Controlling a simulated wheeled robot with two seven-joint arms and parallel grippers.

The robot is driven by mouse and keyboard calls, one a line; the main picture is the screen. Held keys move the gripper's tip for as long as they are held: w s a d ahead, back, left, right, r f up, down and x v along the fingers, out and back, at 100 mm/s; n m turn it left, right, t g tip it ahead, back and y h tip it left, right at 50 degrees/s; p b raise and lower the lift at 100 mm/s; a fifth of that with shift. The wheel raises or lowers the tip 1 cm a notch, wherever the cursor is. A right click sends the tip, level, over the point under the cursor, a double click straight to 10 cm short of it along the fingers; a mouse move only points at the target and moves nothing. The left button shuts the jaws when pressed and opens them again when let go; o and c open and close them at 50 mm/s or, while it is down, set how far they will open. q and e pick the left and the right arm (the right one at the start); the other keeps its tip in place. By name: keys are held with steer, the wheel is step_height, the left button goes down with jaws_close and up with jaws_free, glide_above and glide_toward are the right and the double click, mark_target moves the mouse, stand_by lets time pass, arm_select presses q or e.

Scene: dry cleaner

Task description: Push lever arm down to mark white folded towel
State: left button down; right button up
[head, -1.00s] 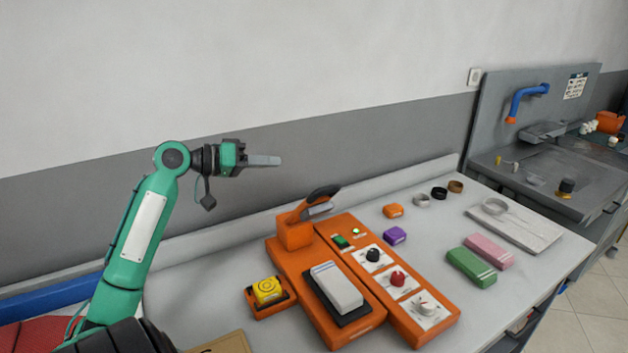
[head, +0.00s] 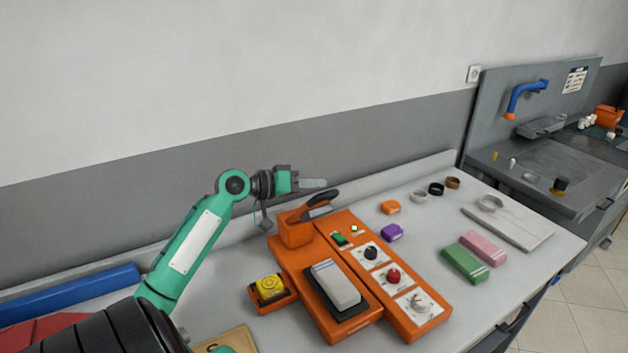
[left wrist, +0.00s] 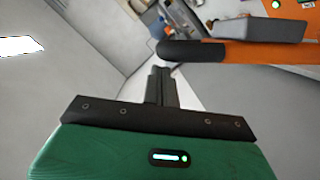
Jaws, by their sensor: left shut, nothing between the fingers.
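The orange marking press (head: 325,320) stands on the grey table. Its lever arm (head: 322,201), with a black grip, is raised at the back of the press. The white folded towel (head: 336,283) lies on the black pad at the press front. My left gripper (head: 324,184) is shut and empty, just above and behind the lever grip, apart from it in the head view. My right gripper is not in view.
A control panel with knobs (head: 393,275) adjoins the press on the right. The wall is close behind.

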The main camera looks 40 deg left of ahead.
arm_select(q)
steer(key=shift+f, duration=0.2)
steer(key=shift+s+d+f+b, duration=0.1)
steer(key=shift+d+f+b, duration=0.2)
steer(key=shift+d+f, duration=0.1)
steer(key=s+d+f+m+y+b, duration=0.1)
steer(key=s+d+f+m+b, duration=0.1)
steer(key=d+f+b, duration=0.4)
steer(key=shift+s+d+f+m, duration=0.25)
steer(key=shift+d+f+m, duration=0.85)
steer(key=shift+f, duration=1.3)
steer(key=shift+d+r+n, duration=0.1)
steer(key=shift+d+n, duration=0.15)
steer(key=shift+n, duration=0.05)
